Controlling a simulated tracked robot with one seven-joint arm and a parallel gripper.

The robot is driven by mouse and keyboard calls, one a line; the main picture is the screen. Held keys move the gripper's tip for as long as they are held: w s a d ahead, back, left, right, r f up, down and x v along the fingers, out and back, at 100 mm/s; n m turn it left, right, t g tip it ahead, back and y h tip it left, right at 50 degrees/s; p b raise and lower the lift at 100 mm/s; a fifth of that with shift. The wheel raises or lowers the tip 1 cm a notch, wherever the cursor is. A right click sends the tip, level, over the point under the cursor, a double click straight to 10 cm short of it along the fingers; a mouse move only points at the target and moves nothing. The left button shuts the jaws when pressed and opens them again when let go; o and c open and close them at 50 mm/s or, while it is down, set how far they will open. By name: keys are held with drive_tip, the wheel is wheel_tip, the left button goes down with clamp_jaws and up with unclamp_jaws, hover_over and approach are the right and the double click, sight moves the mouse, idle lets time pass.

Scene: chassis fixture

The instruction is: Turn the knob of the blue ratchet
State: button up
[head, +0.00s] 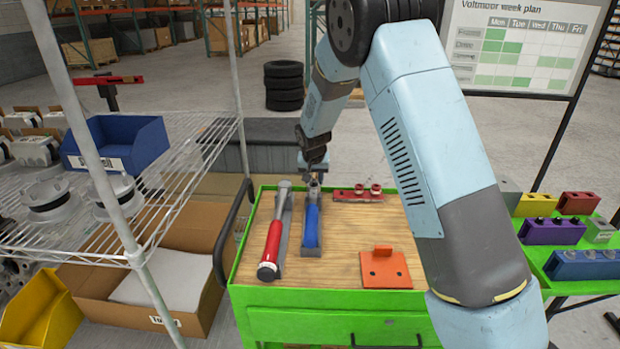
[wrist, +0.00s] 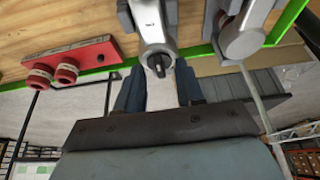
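The blue ratchet (head: 311,226) lies in a grey holder on the wood-topped green cart, its silver head pointing away from me. In the wrist view its silver head (wrist: 150,25) is at the top centre, with a small dark lever and round knob (wrist: 158,66) at its end. My gripper (head: 313,170) is over the head end of the ratchet. In the wrist view the two dark fingers of my gripper (wrist: 158,80) are apart, one on each side of the knob. I cannot see either finger touching it.
A red-handled tool (head: 273,246) lies close on the left; its silver head (wrist: 238,40) shows right in the wrist view. A red block with two round caps (head: 357,194) sits to the right. An orange plate (head: 385,270) lies nearer. A wire shelf (head: 50,245) stands left.

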drive_tip(key=shift+c, duration=0.4)
clamp_jaws()
